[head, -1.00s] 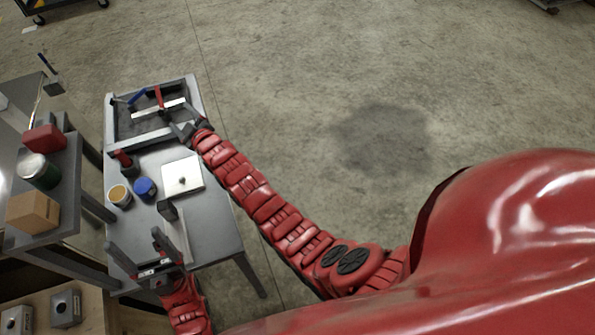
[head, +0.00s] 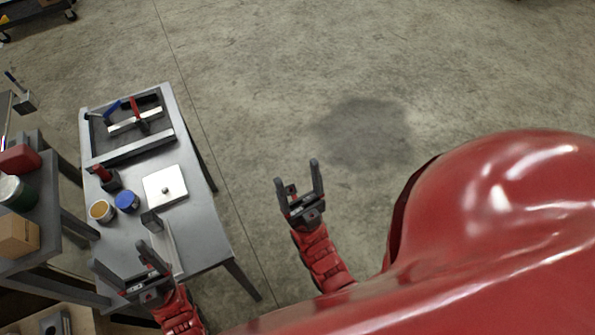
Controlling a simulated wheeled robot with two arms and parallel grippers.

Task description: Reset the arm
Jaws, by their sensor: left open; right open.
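My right gripper (head: 300,188) is open and empty, over bare floor to the right of the grey table (head: 205,222). Its arm is folded back close to my red body. My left gripper (head: 134,264) is open at the front end of the table, with its fingers pointing up in the picture. An upright grey metal piece (head: 160,240) stands just beside its right finger. I cannot tell if they touch.
A grey tray (head: 132,151) at the table's far end holds several tools. A white plate (head: 166,187), a blue-lidded jar (head: 127,201) and an orange-topped jar (head: 102,211) stand nearer. A cardboard box (head: 17,236) is on the left table. Floor on the right is clear.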

